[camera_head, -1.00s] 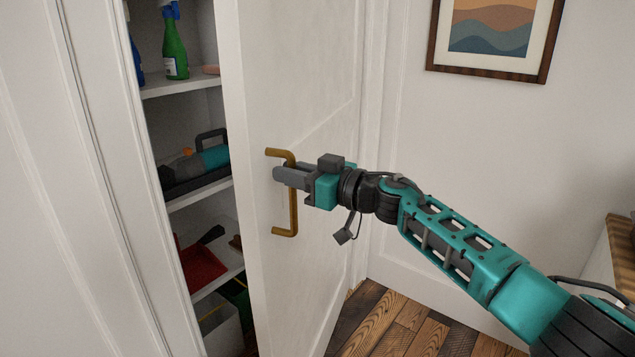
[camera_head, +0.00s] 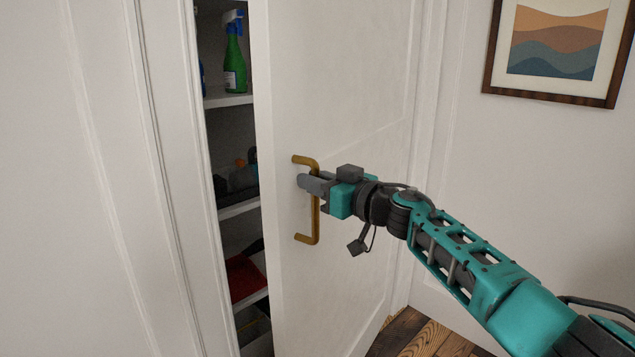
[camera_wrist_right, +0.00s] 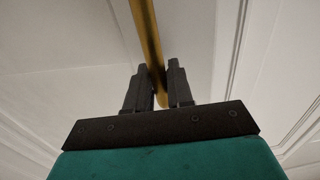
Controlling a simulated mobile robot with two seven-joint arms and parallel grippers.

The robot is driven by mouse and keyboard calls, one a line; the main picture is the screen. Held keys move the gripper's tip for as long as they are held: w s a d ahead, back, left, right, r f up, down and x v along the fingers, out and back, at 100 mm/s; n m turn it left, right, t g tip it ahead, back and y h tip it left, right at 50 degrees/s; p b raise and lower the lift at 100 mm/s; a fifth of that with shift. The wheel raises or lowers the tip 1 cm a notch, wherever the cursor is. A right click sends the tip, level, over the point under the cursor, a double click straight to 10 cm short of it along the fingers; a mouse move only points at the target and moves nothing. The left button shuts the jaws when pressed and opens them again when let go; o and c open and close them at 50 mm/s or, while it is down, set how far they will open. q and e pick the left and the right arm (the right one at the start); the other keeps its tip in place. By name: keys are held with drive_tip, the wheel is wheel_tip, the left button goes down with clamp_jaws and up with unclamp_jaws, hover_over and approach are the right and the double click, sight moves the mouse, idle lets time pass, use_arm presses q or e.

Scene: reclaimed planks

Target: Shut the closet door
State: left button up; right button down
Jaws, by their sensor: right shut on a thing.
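The white closet door (camera_head: 350,100) stands partly open, with a gap on its left side. Its brass bar handle (camera_head: 315,222) is upright near the door's free edge. My right gripper (camera_head: 308,184) is shut on the handle's upright bar. In the right wrist view the brass handle (camera_wrist_right: 147,40) runs between the two dark fingers of the gripper (camera_wrist_right: 159,92). My left gripper is out of the picture.
The closet's shelves (camera_head: 238,208) show through the gap, holding a green spray bottle (camera_head: 235,62) and a red item (camera_head: 243,277). The white door frame (camera_head: 180,150) stands left of the gap. A framed picture (camera_head: 555,45) hangs at the right.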

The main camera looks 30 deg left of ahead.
drive_tip(key=c, duration=1.2)
unclamp_jaws()
use_arm(q)
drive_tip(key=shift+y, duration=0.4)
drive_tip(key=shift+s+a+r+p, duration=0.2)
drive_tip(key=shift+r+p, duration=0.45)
drive_tip(key=shift+p, duration=0.4)
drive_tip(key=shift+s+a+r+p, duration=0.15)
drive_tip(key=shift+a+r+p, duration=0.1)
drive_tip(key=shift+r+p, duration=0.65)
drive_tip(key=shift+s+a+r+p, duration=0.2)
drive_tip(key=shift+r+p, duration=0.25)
drive_tip(key=shift+p, duration=0.75)
use_arm(e)
drive_tip(key=shift+v, duration=6.45)
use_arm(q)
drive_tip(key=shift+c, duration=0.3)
